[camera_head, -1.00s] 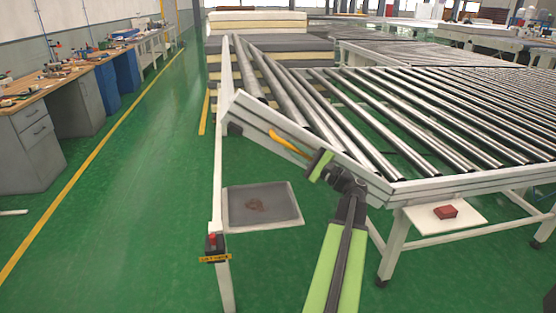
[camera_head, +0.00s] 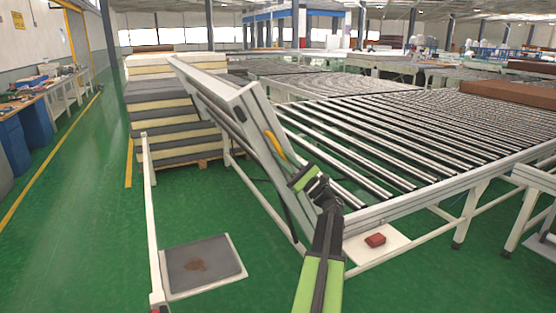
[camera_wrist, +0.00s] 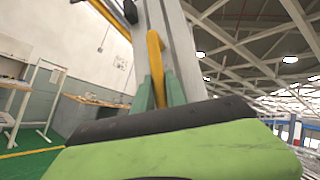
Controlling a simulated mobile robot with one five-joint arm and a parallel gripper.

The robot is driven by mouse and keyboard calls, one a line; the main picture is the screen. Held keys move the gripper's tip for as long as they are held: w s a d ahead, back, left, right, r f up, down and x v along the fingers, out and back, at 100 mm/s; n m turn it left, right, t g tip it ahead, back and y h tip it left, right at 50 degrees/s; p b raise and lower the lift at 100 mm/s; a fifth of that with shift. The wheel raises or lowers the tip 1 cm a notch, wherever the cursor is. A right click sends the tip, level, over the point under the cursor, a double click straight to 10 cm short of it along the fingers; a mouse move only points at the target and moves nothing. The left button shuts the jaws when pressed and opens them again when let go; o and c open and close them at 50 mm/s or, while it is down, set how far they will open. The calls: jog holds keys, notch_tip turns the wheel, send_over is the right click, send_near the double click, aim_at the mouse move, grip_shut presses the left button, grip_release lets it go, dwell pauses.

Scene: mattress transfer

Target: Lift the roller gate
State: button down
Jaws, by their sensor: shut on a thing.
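The roller gate (camera_head: 222,90) is a white-framed hinged section at the left end of the roller conveyor. It is tilted up steeply, with its far left end raised. A yellow handle (camera_head: 275,146) sits on its near side rail. My gripper (camera_head: 297,172) is at the lower end of this handle. In the wrist view, the green fingers of my gripper (camera_wrist: 159,84) are shut around the yellow handle (camera_wrist: 155,55), with the gate's rail (camera_wrist: 180,40) right behind it.
The roller conveyor (camera_head: 420,125) spreads to the right. Stacked mattresses (camera_head: 165,110) stand behind the gate. A white post (camera_head: 149,175) and a grey floor mat (camera_head: 203,262) are at the left. The green aisle at left is clear.

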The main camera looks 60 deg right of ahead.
jog(key=shift+a+f, duration=0.1)
jog(key=c, duration=1.4)
grip_release()
jog(key=shift+o, duration=0.2)
jog(key=shift+s+f, duration=0.2)
jog(key=b+v, duration=0.9)
jog(key=v, duration=0.8)
jog(key=shift+b, duration=0.4)
jog(key=shift+r, duration=0.1)
